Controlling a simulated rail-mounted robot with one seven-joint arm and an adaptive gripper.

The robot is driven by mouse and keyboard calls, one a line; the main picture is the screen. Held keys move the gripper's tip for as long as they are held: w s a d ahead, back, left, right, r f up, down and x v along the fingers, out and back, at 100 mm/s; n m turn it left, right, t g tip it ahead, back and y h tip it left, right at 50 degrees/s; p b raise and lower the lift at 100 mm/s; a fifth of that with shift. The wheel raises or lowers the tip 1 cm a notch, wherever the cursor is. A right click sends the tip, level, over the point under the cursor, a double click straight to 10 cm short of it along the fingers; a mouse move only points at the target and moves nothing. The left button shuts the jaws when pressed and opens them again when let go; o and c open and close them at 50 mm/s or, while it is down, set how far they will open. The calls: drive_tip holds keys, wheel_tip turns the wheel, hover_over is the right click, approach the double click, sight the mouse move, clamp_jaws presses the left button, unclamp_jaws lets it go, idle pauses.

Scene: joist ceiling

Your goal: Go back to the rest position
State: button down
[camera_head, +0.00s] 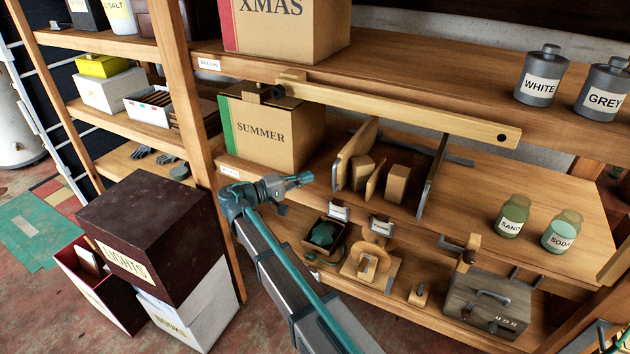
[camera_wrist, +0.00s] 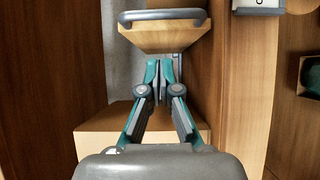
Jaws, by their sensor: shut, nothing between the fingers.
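My gripper (camera_head: 303,179) is shut and empty. In the head view it is in front of the middle shelf, just right of the SUMMER box (camera_head: 262,140) and left of the upright dividers (camera_head: 358,154). Its fingers point right, toward the dividers. My teal and grey arm reaches up to it from the lower middle of the picture. In the wrist view the closed fingers (camera_wrist: 166,66) point up the picture at a wooden panel with a grey rim (camera_wrist: 160,38). I cannot tell whether they touch it.
A wooden bar (camera_head: 400,113) crosses the front above the middle shelf. The SAND jar (camera_head: 511,217) and SODA jar (camera_head: 561,233) stand at right. Below are a plane-like wooden tool (camera_head: 368,265) and a grey toolbox (camera_head: 488,303). The LIGHTS box (camera_head: 150,225) stands at left. Open floor shows far left.

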drive_tip(key=b+v, duration=0.2)
drive_tip(key=v, duration=0.6)
wheel_tip(320, 180, down, 9)
drive_tip(key=s+n+y, duration=0.1)
drive_tip(key=n+y, duration=0.1)
drive_tip(key=y, duration=0.2)
drive_tip(key=s+d+f+g+y, duration=0.2)
drive_tip(key=s+d+f, duration=0.25)
drive_tip(key=f, duration=0.45)
drive_tip(key=s+d+f+g+y, duration=0.25)
drive_tip(key=s+d+f, duration=0.2)
drive_tip(key=f, duration=0.55)
drive_tip(key=s+d+f+g+y, duration=0.15)
drive_tip(key=s+d+f, duration=0.3)
drive_tip(key=f, duration=0.45)
drive_tip(key=s+d+f+m+g+y, duration=0.2)
drive_tip(key=s+d+f+g, duration=0.1)
drive_tip(key=s, duration=0.9)
drive_tip(key=s+d+f+m+g+y, duration=0.2)
drive_tip(key=s+d+f, duration=0.3)
drive_tip(key=s+f, duration=0.3)
drive_tip(key=s+d+f+m+g+y, duration=0.1)
drive_tip(key=s+d+f+m+g, duration=0.2)
drive_tip(key=s, duration=1.3)
wheel_tip(320, 180, down, 2)
drive_tip(key=shift+d+f+m+g+y, duration=0.2)
drive_tip(key=shift+d+m+g+y, duration=0.3)
drive_tip(key=shift+d, duration=0.6)
